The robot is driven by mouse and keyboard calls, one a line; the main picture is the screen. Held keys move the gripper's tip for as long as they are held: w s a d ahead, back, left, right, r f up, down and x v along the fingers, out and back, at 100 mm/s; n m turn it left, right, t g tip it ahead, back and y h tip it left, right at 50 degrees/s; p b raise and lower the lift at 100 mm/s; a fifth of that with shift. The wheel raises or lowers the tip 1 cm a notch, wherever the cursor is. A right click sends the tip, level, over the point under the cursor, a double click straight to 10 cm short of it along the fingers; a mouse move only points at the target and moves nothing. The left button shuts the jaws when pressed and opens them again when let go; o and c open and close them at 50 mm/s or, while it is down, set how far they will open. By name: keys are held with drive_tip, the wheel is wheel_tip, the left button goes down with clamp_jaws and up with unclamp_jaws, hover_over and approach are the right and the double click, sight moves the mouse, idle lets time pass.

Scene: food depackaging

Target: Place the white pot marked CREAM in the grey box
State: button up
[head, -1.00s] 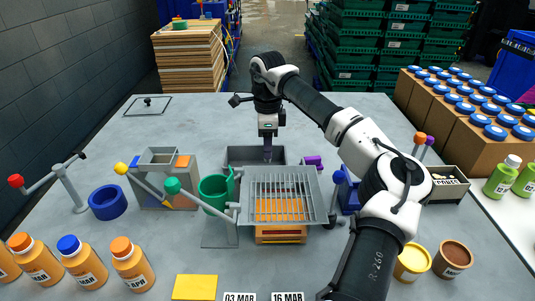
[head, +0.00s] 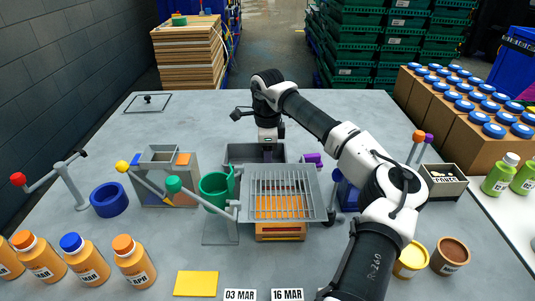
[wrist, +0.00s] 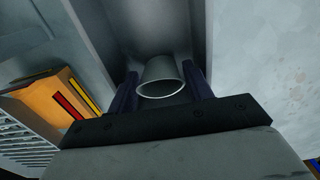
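The white pot (wrist: 161,78) shows between my two dark fingers in the wrist view, its pale rim toward the camera. No CREAM marking is visible on it from here. My gripper (wrist: 160,88) appears shut on the pot, with the fingers close against its sides. In the head view my gripper (head: 267,155) points straight down into the grey box (head: 238,153) behind the grated stand. Grey walls surround the pot in the wrist view. The box's front wall and the stand hide the pot in the head view; I cannot tell whether it touches the floor.
The grated stand (head: 283,181) with an orange block (head: 280,206) stands just in front of the box. A green cup (head: 214,187) on a holder is at its left. A purple piece (head: 313,159) is close to the box's right. Bare table lies behind and left.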

wheel_tip(320, 180, up, 12)
drive_tip(key=b, duration=0.2)
drive_tip(key=shift+r, duration=0.15)
